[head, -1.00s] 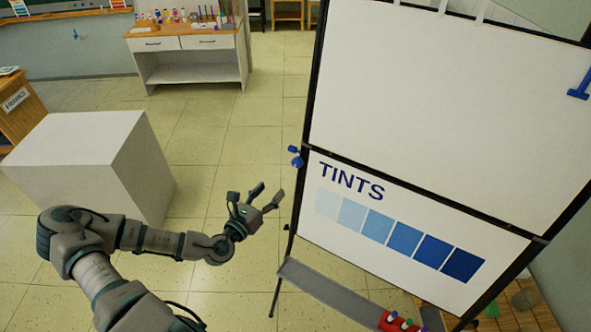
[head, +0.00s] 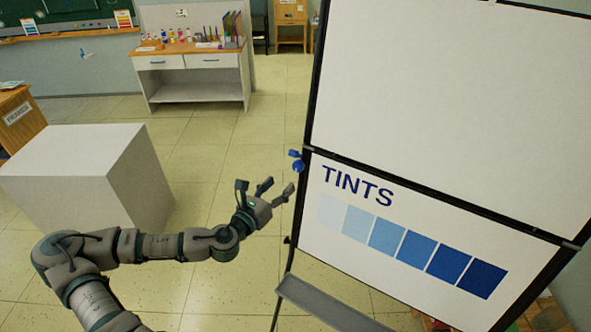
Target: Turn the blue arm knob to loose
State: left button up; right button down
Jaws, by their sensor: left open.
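The blue arm knob (head: 297,161) sits on the left edge of the easel board (head: 420,80), by the bar between its upper and lower panels. My left gripper (head: 279,188) is open and empty, just below and to the left of the knob in the picture. Its fingers point up and to the right, toward the board's edge. A gap shows between the fingertips and the knob. The knob's setting marks are too small to read. My right gripper is not in view.
The lower panel reads TINTS above a row of blue squares (head: 387,236). A grey tray (head: 325,303) juts out below the board. A white block (head: 85,180) stands behind my left arm. A supply table (head: 195,85) is farther back. Open floor lies between.

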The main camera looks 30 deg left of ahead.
aim_at(296, 169)
pick_arm(q)
jog(key=w+p, duration=0.3)
jog(key=shift+w+d+r+p, duration=0.15)
jog(key=shift+r+p, duration=0.15)
jog(key=w+p, duration=0.1)
jog(key=w, duration=0.4)
jog(key=shift+f+p, duration=0.2)
jog(key=shift+p, duration=0.2)
jog(key=shift+w+f, duration=0.1)
jog(key=shift+w, duration=0.3)
grip_shut()
